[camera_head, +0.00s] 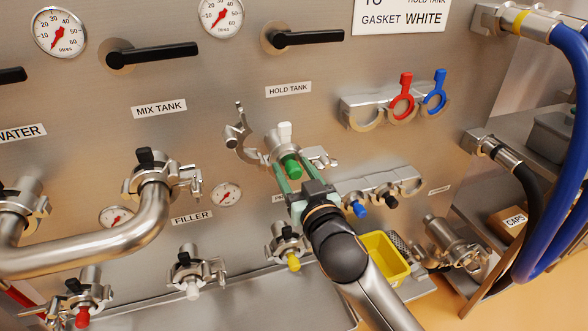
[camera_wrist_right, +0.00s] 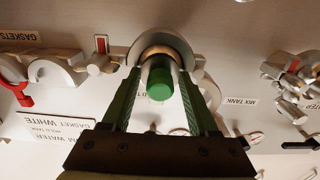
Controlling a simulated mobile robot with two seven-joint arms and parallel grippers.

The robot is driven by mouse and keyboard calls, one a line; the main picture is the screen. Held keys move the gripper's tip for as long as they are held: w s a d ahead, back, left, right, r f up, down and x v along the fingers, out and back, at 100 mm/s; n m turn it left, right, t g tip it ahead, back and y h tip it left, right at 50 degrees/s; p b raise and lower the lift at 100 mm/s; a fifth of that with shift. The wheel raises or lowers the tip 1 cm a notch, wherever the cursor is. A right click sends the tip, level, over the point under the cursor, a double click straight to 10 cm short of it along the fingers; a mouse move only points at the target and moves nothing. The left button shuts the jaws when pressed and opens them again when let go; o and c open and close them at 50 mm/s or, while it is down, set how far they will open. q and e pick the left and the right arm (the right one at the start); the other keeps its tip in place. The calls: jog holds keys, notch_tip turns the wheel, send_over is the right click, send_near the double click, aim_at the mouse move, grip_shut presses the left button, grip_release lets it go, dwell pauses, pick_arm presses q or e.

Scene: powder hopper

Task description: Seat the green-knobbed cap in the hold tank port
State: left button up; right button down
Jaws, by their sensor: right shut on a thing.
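The green-knobbed cap (camera_head: 291,167) is at the hold tank port (camera_head: 272,143), under the HOLD TANK label. Its green knob (camera_wrist_right: 160,84) points out between the fingers in the wrist view. My right gripper (camera_head: 285,172) is shut on the cap, one green finger on each side. The cap appears in line with the port; I cannot tell whether its rim touches. A white tab (camera_head: 285,130), apparently a gasket's, stands above it. The port's clamp hangs open, with its left arm (camera_head: 238,138) and right arm (camera_head: 321,157) spread. My left gripper is not in view.
A rack holds red (camera_head: 402,103) and blue (camera_head: 434,98) gaskets. Right of my gripper, another rack holds blue-knobbed (camera_head: 357,208) and black-knobbed caps. A yellow bin (camera_head: 394,262) stands beside my right arm. A filler pipe (camera_head: 150,225) is at left; hoses (camera_head: 562,165) hang at right.

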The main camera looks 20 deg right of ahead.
pick_arm(q)
jog(key=shift+f, duration=0.25)
pick_arm(e)
jog(key=shift+f, duration=0.45)
jog(key=shift+c, duration=0.4)
grip_release()
pick_arm(q)
jog(key=shift+s, duration=0.1)
